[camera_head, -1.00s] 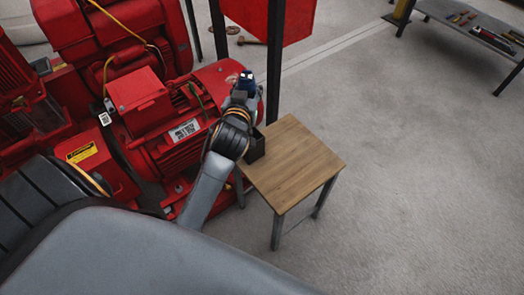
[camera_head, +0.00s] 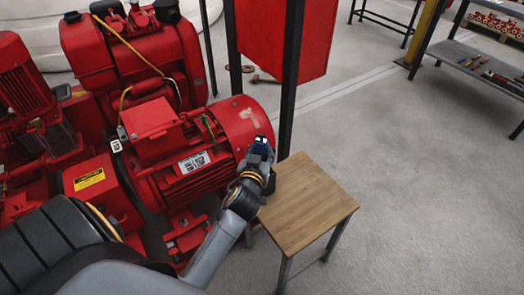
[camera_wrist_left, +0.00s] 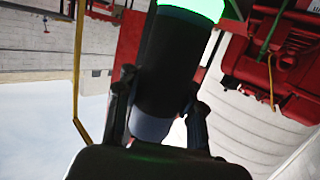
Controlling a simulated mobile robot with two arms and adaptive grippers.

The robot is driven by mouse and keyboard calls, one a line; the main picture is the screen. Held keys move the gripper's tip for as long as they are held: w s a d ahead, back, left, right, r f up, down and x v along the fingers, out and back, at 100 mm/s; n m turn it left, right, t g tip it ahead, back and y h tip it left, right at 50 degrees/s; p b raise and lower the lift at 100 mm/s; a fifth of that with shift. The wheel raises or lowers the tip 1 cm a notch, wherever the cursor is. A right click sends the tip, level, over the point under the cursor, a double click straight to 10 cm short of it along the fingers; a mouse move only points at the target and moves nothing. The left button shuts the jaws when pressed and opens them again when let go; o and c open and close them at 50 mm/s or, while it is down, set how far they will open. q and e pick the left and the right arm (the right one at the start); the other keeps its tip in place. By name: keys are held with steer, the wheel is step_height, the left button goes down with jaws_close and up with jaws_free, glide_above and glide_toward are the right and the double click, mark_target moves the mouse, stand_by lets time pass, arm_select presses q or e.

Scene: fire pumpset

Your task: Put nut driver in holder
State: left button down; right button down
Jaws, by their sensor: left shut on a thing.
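My left gripper (camera_wrist_left: 160,92) is shut on a dark cylinder with a bright green glowing band, which I take to be the nut driver (camera_wrist_left: 172,62). One finger lies on each side of it in the left wrist view. A dark box, likely the holder (camera_head: 270,187), stands at that corner, mostly hidden behind my wrist. I cannot tell whether the tool touches it. My right gripper is not in view.
The red pumpset motor (camera_head: 190,165) stands close on the left. A dark post (camera_head: 290,80) and a red panel (camera_head: 283,38) rise behind the table. A shelf with tools (camera_head: 485,65) is at the far right. The floor right of the table is clear.

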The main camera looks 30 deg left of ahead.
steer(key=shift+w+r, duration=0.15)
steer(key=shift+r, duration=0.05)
arm_select(q)
steer(key=c, duration=0.8)
jaws_free()
steer(key=shift+f, duration=0.1)
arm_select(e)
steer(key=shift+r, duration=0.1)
arm_select(q)
steer(key=shift+s+r, duration=0.15)
steer(key=shift+r, duration=0.05)
steer(key=v, duration=0.7)
steer(key=shift+s+d+p, duration=0.1)
steer(key=shift+s+p, duration=0.05)
steer(key=shift+p, duration=0.15)
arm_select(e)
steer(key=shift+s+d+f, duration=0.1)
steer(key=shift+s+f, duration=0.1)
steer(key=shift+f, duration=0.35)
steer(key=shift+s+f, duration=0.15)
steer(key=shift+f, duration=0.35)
